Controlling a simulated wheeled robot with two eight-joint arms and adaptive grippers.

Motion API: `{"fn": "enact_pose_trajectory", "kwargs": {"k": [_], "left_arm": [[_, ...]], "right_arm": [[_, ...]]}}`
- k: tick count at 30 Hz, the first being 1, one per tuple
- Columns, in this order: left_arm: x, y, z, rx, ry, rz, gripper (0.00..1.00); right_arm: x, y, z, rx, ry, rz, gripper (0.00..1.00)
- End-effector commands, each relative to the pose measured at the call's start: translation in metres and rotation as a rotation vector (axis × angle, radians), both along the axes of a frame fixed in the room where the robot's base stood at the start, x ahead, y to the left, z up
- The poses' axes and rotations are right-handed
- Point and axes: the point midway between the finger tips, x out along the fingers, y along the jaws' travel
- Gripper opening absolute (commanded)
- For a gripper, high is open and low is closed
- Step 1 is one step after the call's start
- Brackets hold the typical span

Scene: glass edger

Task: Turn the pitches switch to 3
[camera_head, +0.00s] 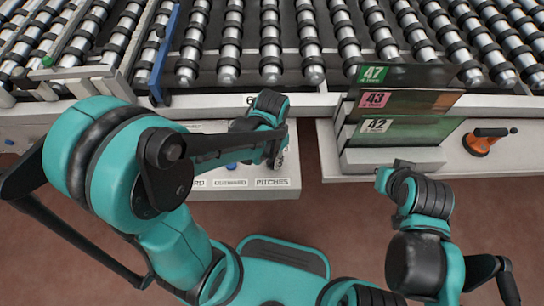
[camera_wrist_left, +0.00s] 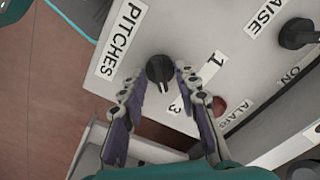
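The pitches switch (camera_wrist_left: 160,69) is a small black knob on the pale panel, between the PITCHES label (camera_wrist_left: 121,38) and the marks 1 (camera_wrist_left: 217,58) and 3 (camera_wrist_left: 175,107). Its narrow end points roughly toward the 3; the exact setting is hard to tell. My left gripper (camera_wrist_left: 158,76) is open, with a fingertip on either side of the knob; contact is not clear. In the head view my left gripper (camera_head: 277,155) is over the panel, hiding the knob above the PITCHES label (camera_head: 272,183). My right gripper (camera_head: 385,178) is away to the right, its fingers unclear.
Another black switch (camera_wrist_left: 298,33) by the RAISE label and a red button (camera_wrist_left: 218,106) are close by on the panel. Glass sheets (camera_head: 405,103) stand right of the panel, with an orange suction lifter (camera_head: 479,144) beyond. Rollers (camera_head: 271,45) run along the back.

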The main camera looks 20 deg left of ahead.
Motion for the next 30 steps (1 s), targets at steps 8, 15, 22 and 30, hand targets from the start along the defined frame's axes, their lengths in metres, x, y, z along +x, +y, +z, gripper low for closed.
{"fn": "enact_pose_trajectory", "kwargs": {"k": [8,15,22,30], "left_arm": [[0.000,0.000,0.009,0.000,0.000,0.001,0.31],[0.000,0.000,0.051,0.000,0.000,0.000,0.31],[-0.001,0.000,0.095,0.000,0.000,0.000,0.31],[0.000,0.000,0.119,0.000,0.000,0.000,0.31]], "right_arm": [[0.000,0.000,0.000,0.000,0.000,0.000,0.00],[0.000,0.000,0.000,0.000,0.000,0.000,0.00],[0.000,0.000,0.000,0.000,0.000,0.000,0.00],[0.000,0.000,0.000,0.000,0.000,0.000,0.00]]}}
